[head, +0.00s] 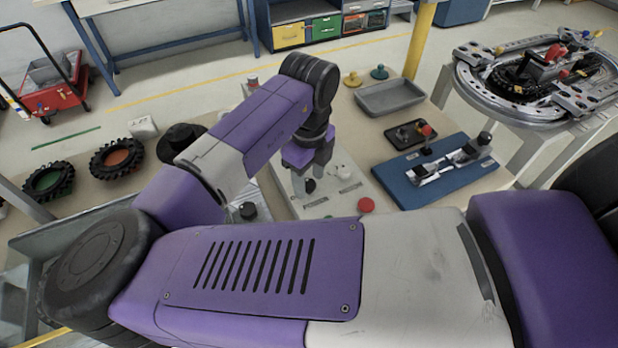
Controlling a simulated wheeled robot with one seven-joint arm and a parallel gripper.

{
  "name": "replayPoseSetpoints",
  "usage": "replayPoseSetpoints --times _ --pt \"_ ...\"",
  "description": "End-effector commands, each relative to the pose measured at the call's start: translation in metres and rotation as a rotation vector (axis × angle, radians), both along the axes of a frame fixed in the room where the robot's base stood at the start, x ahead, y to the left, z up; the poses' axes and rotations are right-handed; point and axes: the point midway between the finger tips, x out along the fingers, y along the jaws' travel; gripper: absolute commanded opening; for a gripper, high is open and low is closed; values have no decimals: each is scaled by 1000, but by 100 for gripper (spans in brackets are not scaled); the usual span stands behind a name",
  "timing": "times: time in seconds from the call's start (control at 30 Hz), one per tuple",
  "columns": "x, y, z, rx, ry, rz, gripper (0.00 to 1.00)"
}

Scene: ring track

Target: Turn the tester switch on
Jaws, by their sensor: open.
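The pale grey panel (330,203), which looks like the tester, lies on the workbench under my gripper, partly hidden by my arm. A small black-topped switch or knob (309,186) stands on it. A white knob (344,172) is to its right and a red button (366,204) is near the panel's right front. My gripper (309,177) points down over the panel, open, with its fingers around or just beside the black-topped switch. I cannot tell whether they touch it. The switch's on or off state is too small to read.
A blue board (440,183) with a metal fixture, a small dark tray (410,134) and a grey bin (390,96) are to the right. A yellow post (420,40) stands behind. Tyre-like rings (118,158) lie left. A round metal track (535,80) is at far right.

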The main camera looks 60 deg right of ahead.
Motion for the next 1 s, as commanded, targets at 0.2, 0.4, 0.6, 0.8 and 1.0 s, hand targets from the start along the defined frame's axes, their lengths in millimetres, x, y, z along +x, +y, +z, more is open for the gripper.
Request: replayPoseSetpoints --times 0.2,0.4,0.6,0.8,1.0 --pt "0 0 -6 1 -1 0 51" --pt "0 0 -6 0 -1 0 41" --pt "0 0 -6 0 -1 0 1" --pt "0 0 -6 0 0 4 0" --pt "0 0 -5 -1 0 51 0"
